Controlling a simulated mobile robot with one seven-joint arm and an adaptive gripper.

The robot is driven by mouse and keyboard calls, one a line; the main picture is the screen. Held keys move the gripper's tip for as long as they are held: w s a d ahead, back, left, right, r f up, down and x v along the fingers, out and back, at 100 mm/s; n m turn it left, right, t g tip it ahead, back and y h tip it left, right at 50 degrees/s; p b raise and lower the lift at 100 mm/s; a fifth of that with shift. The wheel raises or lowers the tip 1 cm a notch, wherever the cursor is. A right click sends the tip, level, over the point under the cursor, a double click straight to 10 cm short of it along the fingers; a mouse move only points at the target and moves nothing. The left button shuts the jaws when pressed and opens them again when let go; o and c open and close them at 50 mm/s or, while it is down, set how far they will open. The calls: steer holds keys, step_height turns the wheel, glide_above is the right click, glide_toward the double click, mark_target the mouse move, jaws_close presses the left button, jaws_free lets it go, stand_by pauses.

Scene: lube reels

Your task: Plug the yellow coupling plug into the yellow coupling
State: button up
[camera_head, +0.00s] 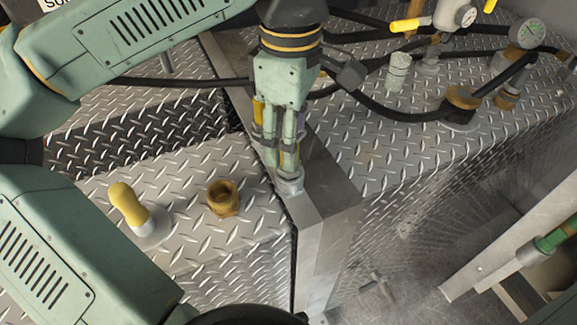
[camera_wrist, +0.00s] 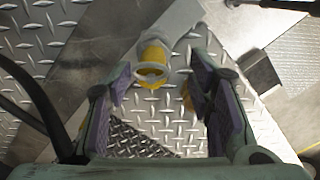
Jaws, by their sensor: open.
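My gripper (camera_head: 288,167) is open and points down over the metal rail. In the wrist view its two fingers (camera_wrist: 166,100) stand apart. A yellow fitting with a grey ring (camera_wrist: 153,72) shows between and beyond them, perhaps the coupling plug. In the head view only some yellow and a grey round base (camera_head: 289,184) show at the fingertips; the fingers hide the rest. I cannot tell whether they touch it. A yellow rounded piece with a pale collar (camera_head: 129,205) leans on a round base at the left, perhaps the yellow coupling.
A brass fitting (camera_head: 223,198) stands on the tread plate to the left of my gripper. Black hoses (camera_head: 385,110), gauges (camera_head: 527,33) and a yellow-handled valve (camera_head: 410,24) crowd the right-hand back. A green fitting (camera_head: 557,237) is at far right.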

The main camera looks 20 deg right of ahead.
steer(key=shift+w+d+f+p, duration=0.15)
steer(key=shift+f+p, duration=0.1)
steer(key=shift+f, duration=0.7)
steer(key=shift+w+a+f+p, duration=0.1)
steer(key=shift+w+f+p, duration=0.1)
steer(key=shift+f, duration=0.75)
steer(key=shift+w+d+f+p, duration=0.1)
steer(key=shift+f+p, duration=0.15)
steer(key=shift+f, duration=0.7)
steer(key=shift+c, duration=0.3)
jaws_close()
